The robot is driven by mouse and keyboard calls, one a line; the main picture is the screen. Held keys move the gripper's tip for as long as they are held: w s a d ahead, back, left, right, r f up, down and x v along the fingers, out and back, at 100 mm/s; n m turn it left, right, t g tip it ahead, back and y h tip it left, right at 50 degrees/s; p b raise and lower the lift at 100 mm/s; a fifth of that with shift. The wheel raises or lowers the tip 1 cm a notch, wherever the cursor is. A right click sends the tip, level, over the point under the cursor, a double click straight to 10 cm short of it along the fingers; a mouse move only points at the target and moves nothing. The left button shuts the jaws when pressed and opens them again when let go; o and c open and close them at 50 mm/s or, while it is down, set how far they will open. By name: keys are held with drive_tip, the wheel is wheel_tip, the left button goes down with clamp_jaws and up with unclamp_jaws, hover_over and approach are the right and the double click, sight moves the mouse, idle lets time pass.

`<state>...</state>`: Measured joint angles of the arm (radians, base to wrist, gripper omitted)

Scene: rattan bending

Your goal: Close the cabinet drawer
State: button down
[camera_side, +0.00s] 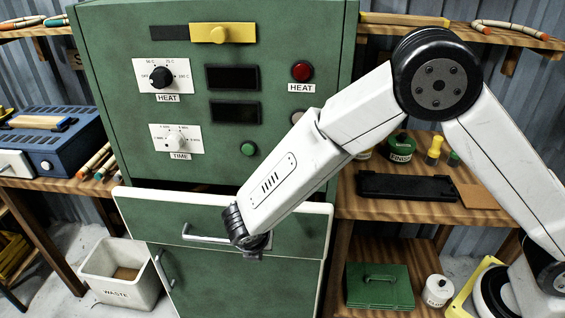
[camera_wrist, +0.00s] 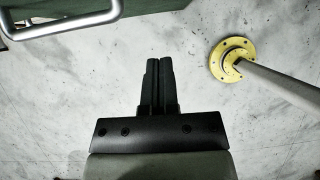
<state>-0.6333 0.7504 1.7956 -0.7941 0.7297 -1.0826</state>
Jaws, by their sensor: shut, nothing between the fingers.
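The green cabinet drawer (camera_side: 150,212) with a pale rim is pulled out from the green cabinet (camera_side: 120,90) in the side view. Its silver bar handle (camera_side: 205,239) runs along the front, and a handle also shows at the upper left of the wrist view (camera_wrist: 70,25). My gripper (camera_wrist: 159,62) is shut and empty, pointing over the pale floor in the wrist view. In the side view my wrist is in front of the drawer's front, near the handle's right end; the fingers are hidden there. I cannot tell whether anything touches.
Below the drawer is a green cabinet door (camera_side: 235,283). A white waste bin (camera_side: 120,285) stands at the left. Wooden shelves at the right hold a black tray (camera_side: 405,187) and a green box (camera_side: 378,290). A yellow round base with a pole (camera_wrist: 232,60) stands on the floor.

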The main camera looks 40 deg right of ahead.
drive_tip(key=shift+s+a+f+t+h, duration=0.1)
drive_tip(key=shift+a+f+t+h, duration=0.3)
drive_tip(key=shift+a, duration=0.2)
drive_tip(key=shift+s+a+f+t+h, duration=0.15)
drive_tip(key=shift+a+t+h, duration=0.2)
drive_tip(key=shift+a+t, duration=0.25)
drive_tip(key=shift+s+a+f+t+h, duration=0.1)
drive_tip(key=shift+a+f+t+h, duration=0.25)
drive_tip(key=shift+a, duration=0.25)
drive_tip(key=shift+w+d, duration=0.1)
drive_tip(key=shift+w, duration=0.05)
drive_tip(key=w+d+r+x, duration=0.1)
drive_tip(key=r+x, duration=0.1)
drive_tip(key=x, duration=1)
drive_tip(key=shift+w+d+f, duration=0.25)
drive_tip(key=shift+w+d, duration=0.1)
drive_tip(key=shift+w, duration=0.05)
drive_tip(key=shift+d, duration=0.1)
